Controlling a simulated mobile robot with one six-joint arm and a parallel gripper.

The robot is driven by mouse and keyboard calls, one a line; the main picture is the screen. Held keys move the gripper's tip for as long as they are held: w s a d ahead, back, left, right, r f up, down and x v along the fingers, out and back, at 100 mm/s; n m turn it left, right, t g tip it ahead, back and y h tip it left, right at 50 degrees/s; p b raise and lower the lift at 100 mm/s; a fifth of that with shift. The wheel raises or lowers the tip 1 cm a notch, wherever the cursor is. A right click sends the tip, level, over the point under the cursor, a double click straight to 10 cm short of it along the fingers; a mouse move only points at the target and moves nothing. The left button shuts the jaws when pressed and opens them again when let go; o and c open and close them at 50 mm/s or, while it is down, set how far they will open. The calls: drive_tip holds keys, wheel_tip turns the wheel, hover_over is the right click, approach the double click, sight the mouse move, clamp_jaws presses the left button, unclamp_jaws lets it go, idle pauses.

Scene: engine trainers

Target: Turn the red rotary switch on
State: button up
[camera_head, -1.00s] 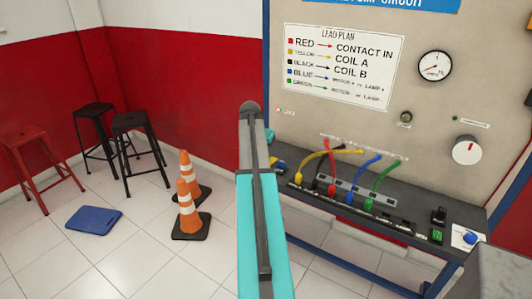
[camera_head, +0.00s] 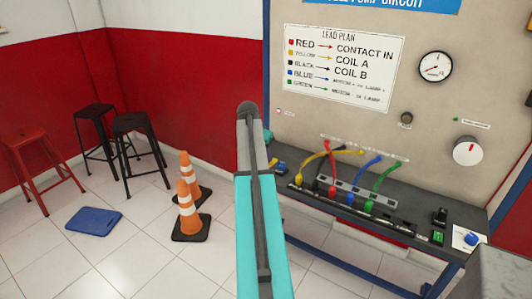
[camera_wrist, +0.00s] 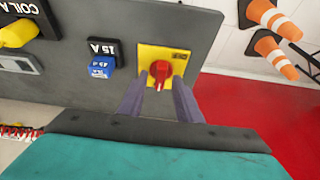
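The red rotary switch (camera_wrist: 160,70) sits on a yellow square plate (camera_wrist: 176,54) on a grey panel in the wrist view. Its narrow handle points toward the bottom of the picture, toward my gripper. My gripper (camera_wrist: 159,88) is open, with one finger at each side of the handle's lower end. I cannot tell whether the fingers touch it. In the head view my arm covers the switch, and the gripper's fingers cannot be made out.
A blue 15 A part (camera_wrist: 101,68) and a yellow plug (camera_wrist: 18,33) sit left of the switch. In the head view, coloured leads (camera_head: 333,170) rise from the grey bench (camera_head: 420,205). Orange cones (camera_head: 188,205) and stools stand left on the floor.

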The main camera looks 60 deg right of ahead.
drive_tip(key=b+v, duration=0.2)
drive_tip(key=v, duration=1.2)
drive_tip(key=shift+b, duration=0.3)
drive_tip(key=shift+w+d, duration=0.1)
idle(0.4)
